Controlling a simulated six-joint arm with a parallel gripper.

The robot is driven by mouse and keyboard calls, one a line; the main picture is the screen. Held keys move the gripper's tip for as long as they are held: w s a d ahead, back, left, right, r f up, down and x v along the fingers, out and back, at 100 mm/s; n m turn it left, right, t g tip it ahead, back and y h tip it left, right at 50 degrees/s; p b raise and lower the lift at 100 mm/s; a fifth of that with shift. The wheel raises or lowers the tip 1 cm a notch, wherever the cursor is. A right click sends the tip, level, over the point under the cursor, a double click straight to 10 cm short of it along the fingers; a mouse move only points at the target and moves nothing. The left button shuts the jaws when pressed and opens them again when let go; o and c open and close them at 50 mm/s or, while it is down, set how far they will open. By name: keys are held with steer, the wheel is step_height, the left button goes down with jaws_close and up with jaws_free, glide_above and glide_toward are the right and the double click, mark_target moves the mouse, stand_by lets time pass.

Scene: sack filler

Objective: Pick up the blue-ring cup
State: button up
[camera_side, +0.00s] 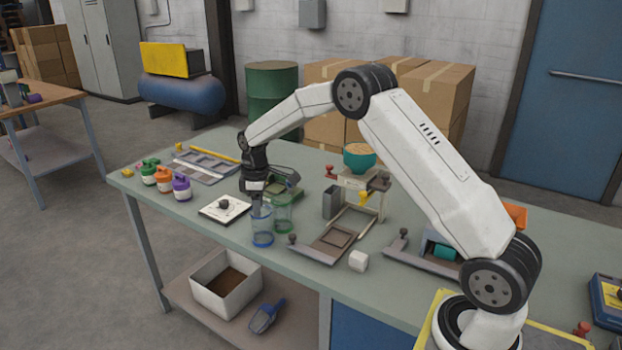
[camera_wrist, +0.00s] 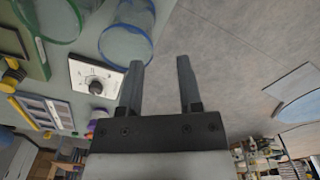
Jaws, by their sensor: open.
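The blue-ring cup (camera_side: 262,228) is a clear cup with blue rings, standing upright near the front edge of the bench. It also shows at the top of the wrist view (camera_wrist: 127,38). A clear green-ring cup (camera_side: 283,213) stands close beside it on the right, and it shows at the upper left of the wrist view (camera_wrist: 52,18). My gripper (camera_side: 256,205) is at about the height of the blue-ring cup's rim in the side view. In the wrist view my gripper (camera_wrist: 160,68) has its two fingers apart with nothing between them, and the blue-ring cup lies outside them, to the left.
A white dial plate (camera_side: 225,208) lies left of the cups. Several lidded jars (camera_side: 165,180) stand farther left. A metal sack-filler frame (camera_side: 352,215) with a teal hopper (camera_side: 360,157) stands to the right. The bench's front edge (camera_side: 225,245) is close to the cups.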

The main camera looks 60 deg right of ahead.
steer(key=shift+w+d+f, duration=0.3)
steer(key=shift+w+d, duration=0.2)
steer(key=shift+d, duration=0.1)
steer(key=shift+f, duration=0.1)
steer(key=shift+f, duration=1.2)
steer(key=shift+f, duration=0.1)
glide_above(262, 245)
steer(key=shift+f, duration=2.5)
jaws_close()
